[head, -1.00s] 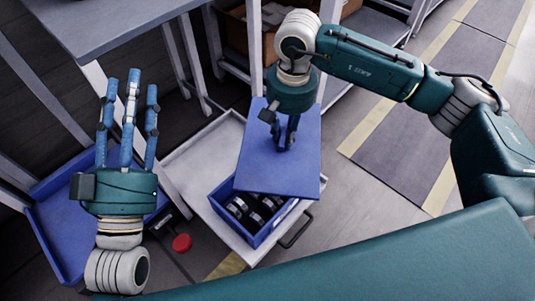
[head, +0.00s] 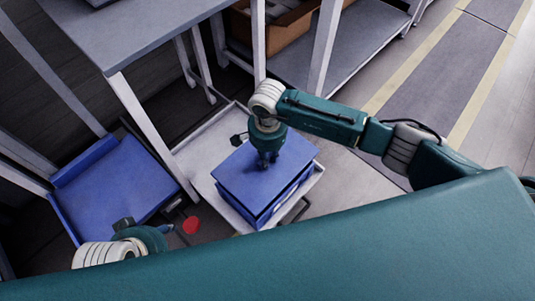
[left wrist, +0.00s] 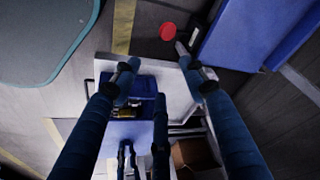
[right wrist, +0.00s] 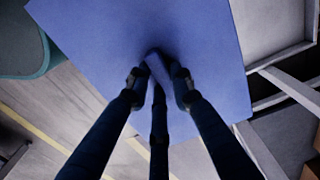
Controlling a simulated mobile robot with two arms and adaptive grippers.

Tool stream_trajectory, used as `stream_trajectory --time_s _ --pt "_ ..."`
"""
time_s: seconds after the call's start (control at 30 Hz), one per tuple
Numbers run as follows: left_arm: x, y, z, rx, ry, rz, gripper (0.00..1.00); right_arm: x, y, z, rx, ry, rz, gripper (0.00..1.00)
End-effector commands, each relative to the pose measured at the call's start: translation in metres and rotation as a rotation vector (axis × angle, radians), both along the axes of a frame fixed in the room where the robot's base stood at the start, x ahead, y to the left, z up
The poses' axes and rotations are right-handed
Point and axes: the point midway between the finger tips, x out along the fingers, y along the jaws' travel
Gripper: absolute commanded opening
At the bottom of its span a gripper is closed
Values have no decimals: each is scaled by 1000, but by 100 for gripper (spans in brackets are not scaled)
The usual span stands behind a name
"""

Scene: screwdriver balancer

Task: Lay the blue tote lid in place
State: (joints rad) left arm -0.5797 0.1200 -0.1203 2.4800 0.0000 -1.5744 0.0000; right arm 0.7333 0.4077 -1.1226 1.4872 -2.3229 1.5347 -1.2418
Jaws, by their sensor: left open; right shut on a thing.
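The blue lid (head: 245,178) lies flat over the blue tote (head: 282,203) in the head view, nearly lined up with its rim. My right gripper (head: 268,162) points down and is shut on the lid's top near its middle; the right wrist view shows its fingers (right wrist: 158,75) together there. In the left wrist view the tote (left wrist: 145,82) shows a dark opening with contents beside the lid (left wrist: 122,132). I cannot tell whether the lid touches the rim. My left gripper (left wrist: 157,72) is open and empty, low at the left in the head view.
The tote stands on a light grey platform (head: 203,160) with a dark handle. A blue tray (head: 115,185) is at the left, with a red round button (head: 191,225) near it. Grey table legs (head: 150,135) stand close behind. Floor to the right is open.

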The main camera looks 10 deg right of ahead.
Motion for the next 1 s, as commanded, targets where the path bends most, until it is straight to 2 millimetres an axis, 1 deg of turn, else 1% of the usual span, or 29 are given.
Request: stream_trajectory --time_s 0.17,0.67,1.0 --pt "8 -2 -2 -6 -31 -2 44 0 0 -6 1 -1 -1 0" --pt "56 -16 4 -44 -216 -18 44 0 1 -28 2 1 1 0" --pt "87 -26 20 -72 -346 -28 44 0 1 -34 1 0 1 0"
